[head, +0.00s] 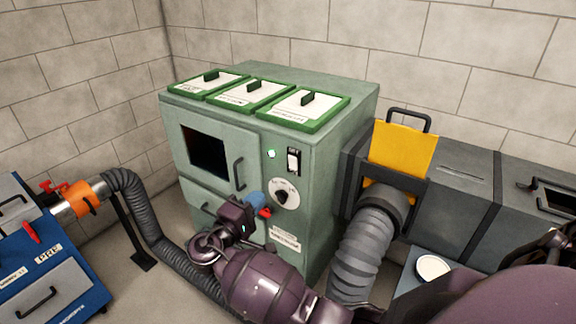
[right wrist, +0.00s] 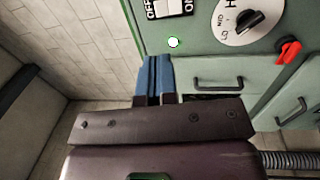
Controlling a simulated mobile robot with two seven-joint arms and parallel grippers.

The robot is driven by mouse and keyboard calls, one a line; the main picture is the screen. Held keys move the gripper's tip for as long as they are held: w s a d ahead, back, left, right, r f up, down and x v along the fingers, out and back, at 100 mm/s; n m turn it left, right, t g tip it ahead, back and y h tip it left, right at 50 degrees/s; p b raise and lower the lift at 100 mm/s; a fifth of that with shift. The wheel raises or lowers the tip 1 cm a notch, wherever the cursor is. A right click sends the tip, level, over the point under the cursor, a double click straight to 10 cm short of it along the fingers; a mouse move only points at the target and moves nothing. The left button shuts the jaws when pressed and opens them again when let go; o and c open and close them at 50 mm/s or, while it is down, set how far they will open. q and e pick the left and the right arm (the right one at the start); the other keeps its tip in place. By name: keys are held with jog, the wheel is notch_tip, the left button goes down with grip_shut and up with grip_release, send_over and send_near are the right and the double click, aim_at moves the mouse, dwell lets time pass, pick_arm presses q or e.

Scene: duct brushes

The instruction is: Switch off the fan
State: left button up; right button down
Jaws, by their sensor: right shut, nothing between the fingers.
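The same switch (right wrist: 172,6) shows at the top edge of the right wrist view, with "OFF" readable. A lit green lamp (head: 271,154) is beside it, also in the wrist view (right wrist: 174,43). A dial with a black knob (head: 285,196) is below. My right gripper (head: 257,199) has blue fingers (right wrist: 153,78), shut and empty, in front of the cabinet, left of the dial. My left gripper is out of view.
A red lever (right wrist: 288,50) sits near the dial. The cabinet has door handles (head: 239,174) and green-framed lids (head: 308,110). A yellow plate (head: 403,150) stands in the grey duct at right, above a flexible hose (head: 362,250). A blue unit (head: 45,285) is at left.

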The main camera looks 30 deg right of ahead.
jog(key=p, duration=0.2)
send_near(293, 160)
jog(key=x, duration=0.6)
jog(key=shift+w+d, duration=0.1)
jog(key=shift+d, duration=0.25)
jog(key=shift+w+d, duration=0.15)
jog(key=shift+d, duration=0.2)
jog(key=shift+w+d+r+y+p, duration=0.1)
jog(key=shift+d+r+y+p, duration=0.15)
jog(key=shift+p, duration=0.2)
